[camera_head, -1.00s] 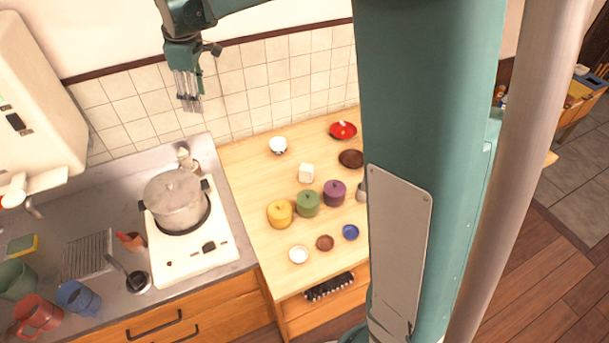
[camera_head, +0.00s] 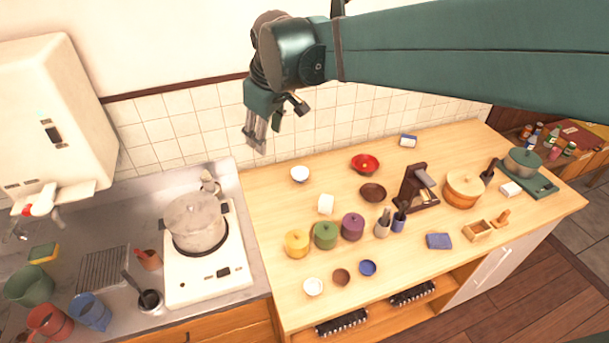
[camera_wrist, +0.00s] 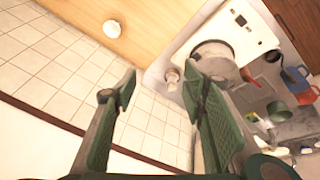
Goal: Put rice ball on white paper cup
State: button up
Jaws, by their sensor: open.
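A small white rounded thing, which looks like the rice ball (camera_head: 300,174), sits near the back left of the wooden counter. A white round thing in the wrist view (camera_wrist: 112,28), at the top, appears to be the same one. The white paper cup (camera_head: 326,204) stands in front of it and slightly right, behind the lidded pots. My gripper (camera_head: 256,142) hangs in front of the tiled wall, left of and above the white rounded thing. Its fingers are apart with nothing between them, as the wrist view (camera_wrist: 163,85) shows.
Yellow (camera_head: 297,244), green (camera_head: 325,235) and purple (camera_head: 352,227) pots stand in front of the cup. A red bowl (camera_head: 365,164) and dark brown dish (camera_head: 373,192) lie to the right. A steel pot (camera_head: 196,224) stands on the stove at left.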

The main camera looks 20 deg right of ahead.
jog(key=s+d+f+m+t, duration=0.1)
jog(key=s+d+f+m, duration=0.1)
jog(key=s, duration=0.5)
jog(key=s+d+f+m+t, duration=0.1)
jog(key=s+d+f+m, duration=0.1)
jog(key=s, duration=0.6)
jog(key=s+d+f+m, duration=0.3)
jog(key=s+f, duration=0.1)
jog(key=s, duration=0.3)
jog(key=shift+s+d+t+h, duration=0.15)
jog(key=shift+s+t+h, duration=0.15)
jog(key=shift+s+t, duration=0.1)
